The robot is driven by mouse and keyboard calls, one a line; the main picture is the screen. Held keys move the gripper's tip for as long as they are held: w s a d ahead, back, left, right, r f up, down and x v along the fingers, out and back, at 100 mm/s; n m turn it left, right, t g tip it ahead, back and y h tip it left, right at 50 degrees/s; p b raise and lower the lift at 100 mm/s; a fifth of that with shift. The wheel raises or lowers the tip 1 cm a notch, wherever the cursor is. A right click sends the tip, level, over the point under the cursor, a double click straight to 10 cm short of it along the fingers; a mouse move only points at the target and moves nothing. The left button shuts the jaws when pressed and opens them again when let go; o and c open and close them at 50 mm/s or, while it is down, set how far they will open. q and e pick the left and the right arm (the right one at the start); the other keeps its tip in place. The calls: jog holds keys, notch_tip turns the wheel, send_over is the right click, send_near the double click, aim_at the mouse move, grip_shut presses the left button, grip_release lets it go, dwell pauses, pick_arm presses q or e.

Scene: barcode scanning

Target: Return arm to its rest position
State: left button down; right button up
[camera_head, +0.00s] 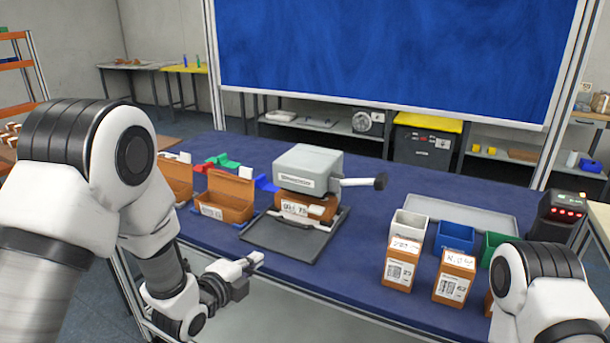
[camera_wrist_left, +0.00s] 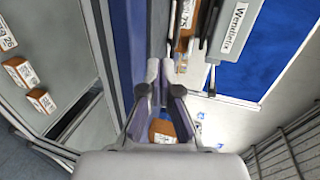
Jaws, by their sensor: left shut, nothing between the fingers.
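My left gripper (camera_head: 255,261) hangs in front of the blue table's near edge, left of the dark scanning tray. Its fingers are shut with nothing between them; they also show in the left wrist view (camera_wrist_left: 159,76). A brown item with a white label (camera_wrist_left: 162,131) shows behind the fingers there, not held. My right arm (camera_head: 545,290) enters at the lower right of the head view, and its gripper is out of the picture.
The grey scanning device (camera_head: 308,168) stands on the table with a dark tray (camera_head: 290,240) before it. Brown boxes (camera_head: 226,208) stand at left. Labelled cartons (camera_head: 398,265) and small bins (camera_head: 456,236) stand at right, near a black device (camera_head: 556,216).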

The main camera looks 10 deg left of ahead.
pick_arm(q)
jog(key=s+a+f+n+g+y+p, duration=0.1)
jog(key=s+a+f+n+g+y, duration=0.2)
jog(key=s+f, duration=0.7)
jog(key=s+a+f+n+g+p, duration=0.2)
jog(key=s+f+n+g, duration=0.2)
jog(key=s+f, duration=0.6)
jog(key=s+a+f+n+g+y, duration=0.1)
jog(key=s+f+n+g, duration=0.2)
jog(key=s+n, duration=0.4)
jog(key=s+a+f+n+g+y, duration=0.1)
jog(key=s+a+f+n+g, duration=0.1)
jog(key=s+n, duration=0.6)
jog(key=shift+s+a+f+g, duration=0.15)
jog(key=shift+s+f+g, duration=0.35)
jog(key=shift+g, duration=0.5)
